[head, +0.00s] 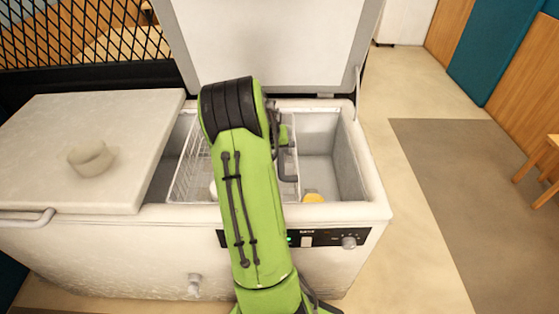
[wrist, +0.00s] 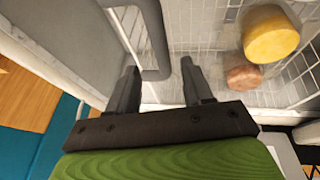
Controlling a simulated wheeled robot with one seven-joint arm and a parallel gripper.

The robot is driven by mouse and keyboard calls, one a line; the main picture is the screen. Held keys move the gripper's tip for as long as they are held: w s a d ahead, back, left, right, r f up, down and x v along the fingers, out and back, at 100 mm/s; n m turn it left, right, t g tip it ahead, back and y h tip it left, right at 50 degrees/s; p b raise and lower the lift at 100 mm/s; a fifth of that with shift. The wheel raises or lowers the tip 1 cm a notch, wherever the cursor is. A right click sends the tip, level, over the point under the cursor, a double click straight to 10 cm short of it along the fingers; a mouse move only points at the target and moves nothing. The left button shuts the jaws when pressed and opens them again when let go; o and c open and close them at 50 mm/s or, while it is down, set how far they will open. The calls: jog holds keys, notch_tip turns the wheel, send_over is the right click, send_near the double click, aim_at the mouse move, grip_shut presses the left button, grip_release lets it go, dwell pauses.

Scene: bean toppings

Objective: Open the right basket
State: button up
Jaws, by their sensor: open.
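A white chest freezer (head: 120,245) stands ahead, its right lid (head: 270,40) raised upright and its left lid (head: 100,140) down. A wire basket (head: 187,170) sits inside the open right part. My arm hides its middle. In the wrist view, wire mesh (wrist: 200,30) lies beyond my gripper (wrist: 158,64), which is open. A grey U-shaped bar (wrist: 160,40), seemingly a handle, reaches down between its fingertips; I cannot tell whether they touch it. In the head view, the gripper is mostly hidden behind my arm.
A yellow round item (wrist: 271,38) and a brownish one (wrist: 243,77) lie by the mesh. A yellow item (head: 314,198) also shows near the freezer's front wall. Open floor (head: 410,90) lies to the right.

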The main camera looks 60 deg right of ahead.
aim_at(280, 159)
jog(key=b+x, duration=0.1)
jog(key=x, duration=0.5)
jog(key=shift+d+f, duration=0.1)
jog(key=shift+f, duration=0.1)
grip_shut()
